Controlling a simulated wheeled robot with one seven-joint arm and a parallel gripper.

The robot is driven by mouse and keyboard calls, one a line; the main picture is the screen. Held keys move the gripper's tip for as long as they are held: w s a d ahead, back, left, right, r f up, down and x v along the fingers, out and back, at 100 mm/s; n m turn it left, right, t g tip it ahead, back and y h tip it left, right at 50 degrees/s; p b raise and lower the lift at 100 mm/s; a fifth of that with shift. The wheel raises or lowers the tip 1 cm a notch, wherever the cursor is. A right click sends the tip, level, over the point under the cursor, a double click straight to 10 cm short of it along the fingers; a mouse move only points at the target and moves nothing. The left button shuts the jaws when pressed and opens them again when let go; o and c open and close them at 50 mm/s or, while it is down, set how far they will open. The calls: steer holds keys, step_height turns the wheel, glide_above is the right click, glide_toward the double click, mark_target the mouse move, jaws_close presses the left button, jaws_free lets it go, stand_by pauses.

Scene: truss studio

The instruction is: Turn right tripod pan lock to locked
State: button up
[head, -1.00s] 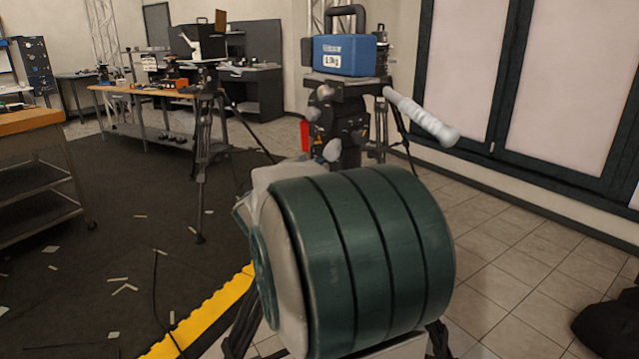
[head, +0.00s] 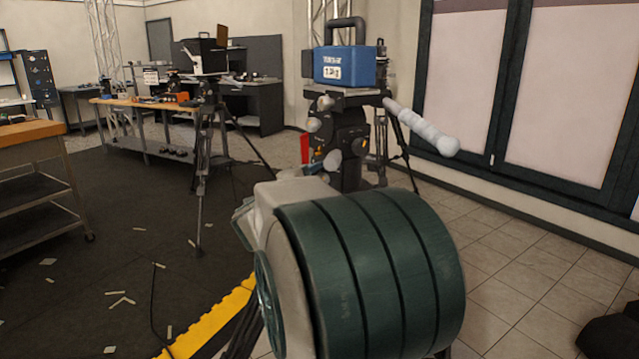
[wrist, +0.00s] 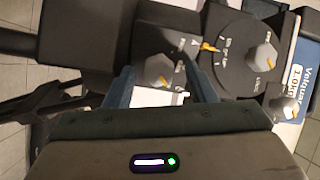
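The right tripod's dark head (head: 350,135) stands beyond my arm in the head view, with several grey knobs on it. The two dark fingers are apart, with a gap visible beside the knob; contact cannot be told. The lettering by this knob is too small to read surely. A second grey knob (wrist: 263,56) with a yellow pointer lies to the right.
A blue weight case (head: 345,66) sits on top of the tripod head. A white pan handle (head: 425,132) sticks out right. Another tripod (head: 203,150) stands left, before a workbench (head: 160,148). A yellow strip (head: 215,320) lies on the floor. Tiled floor at right is mostly clear.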

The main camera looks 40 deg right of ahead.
stand_by(0.3)
steer(key=n+p, duration=0.1)
steer(key=p, duration=0.1)
steer(key=n+p, duration=0.1)
steer(key=p, duration=0.1)
steer(key=shift+r+n, duration=0.3)
steer(key=n+p, duration=0.6)
steer(key=p, duration=0.1)
steer(key=shift+w+r, duration=0.1)
steer(key=n+p, duration=0.4)
steer(key=p, duration=0.1)
steer(key=n+p, duration=0.5)
steer(key=shift+w+a, duration=0.1)
steer(key=v, duration=1.4)
steer(key=w+a+f+n+t+y+b, duration=0.1)
steer(key=w+a+f+n+y+b, duration=0.1)
steer(key=a+f+y+b, duration=0.4)
steer(key=w+a+f+n+t+y+b, duration=0.2)
steer(key=a+f+y+b, duration=0.4)
steer(key=f, duration=0.5)
steer(key=shift+w+a+n+y+b, duration=0.4)
steer(key=shift+w+a+n+y, duration=0.35)
steer(key=shift+w+y, duration=0.25)
